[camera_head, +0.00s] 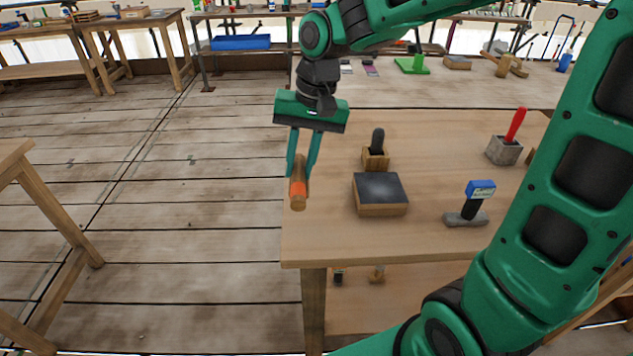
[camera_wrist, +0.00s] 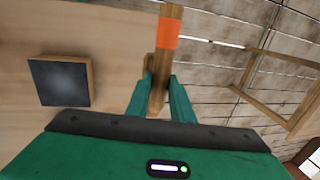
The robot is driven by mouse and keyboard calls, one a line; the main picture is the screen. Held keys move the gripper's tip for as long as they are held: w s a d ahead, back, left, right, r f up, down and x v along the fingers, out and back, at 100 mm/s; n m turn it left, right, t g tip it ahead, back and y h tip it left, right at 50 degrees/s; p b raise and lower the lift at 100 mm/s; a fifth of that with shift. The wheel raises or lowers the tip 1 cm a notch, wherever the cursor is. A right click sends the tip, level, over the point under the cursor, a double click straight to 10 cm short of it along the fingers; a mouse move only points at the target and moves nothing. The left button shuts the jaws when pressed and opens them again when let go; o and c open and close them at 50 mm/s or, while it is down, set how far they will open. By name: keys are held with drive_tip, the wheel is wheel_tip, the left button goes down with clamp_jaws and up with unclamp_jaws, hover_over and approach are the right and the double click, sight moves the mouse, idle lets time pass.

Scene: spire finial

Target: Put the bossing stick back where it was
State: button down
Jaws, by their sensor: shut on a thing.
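The bossing stick, as I take it, is a brown wooden stick (camera_head: 298,188) with an orange band near one end. My gripper (camera_head: 302,170) is shut on it and holds it near the left edge of the wooden workbench (camera_head: 335,238). In the wrist view the stick (camera_wrist: 168,60) runs up from between the fingers (camera_wrist: 160,98), its orange band toward the top. I cannot tell for sure whether the stick touches the bench. The place where it was before is not marked in these views.
On the bench are a dark-topped wooden block (camera_head: 381,190), a small wooden holder with a black-handled tool (camera_head: 376,158), a blue-topped tool (camera_head: 470,208) on a grey base, and a grey block with a red handle (camera_head: 505,150). Open plank floor (camera_head: 150,200) lies left.

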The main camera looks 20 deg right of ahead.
drive_tip(key=shift+w+d+f, duration=1.05)
drive_tip(key=shift+d+f, duration=0.1)
drive_tip(key=shift+f, duration=0.45)
drive_tip(key=shift+w+d+f, duration=1.05)
drive_tip(key=shift+d+f, duration=0.1)
drive_tip(key=shift+f, duration=0.45)
drive_tip(key=shift+w+d+f, duration=1.05)
drive_tip(key=shift+d+f, duration=0.1)
drive_tip(key=shift+f, duration=0.45)
drive_tip(key=c, duration=1.6)
unclamp_jaws()
drive_tip(key=shift+f, duration=0.1)
drive_tip(key=shift+o, duration=0.2)
wheel_tip(320, 180, up, 12)
drive_tip(key=d, duration=0.2)
drive_tip(key=shift+s+d, duration=0.15)
drive_tip(key=shift+s, duration=0.25)
drive_tip(key=s+d+f+m, duration=0.1)
drive_tip(key=s+d, duration=0.4)
drive_tip(key=s, duration=0.4)
drive_tip(key=s+d+f+m+h, duration=0.1)
drive_tip(key=s+d+f, duration=0.1)
drive_tip(key=s+d, duration=0.3)
drive_tip(key=s+d+f+h, duration=0.1)
drive_tip(key=s+d, duration=0.4)
drive_tip(key=s, duration=0.8)
drive_tip(key=shift+s+d+f+m+g, duration=0.15)
drive_tip(key=shift+s+f+m+g, duration=0.15)
drive_tip(key=shift+f+m, duration=0.15)
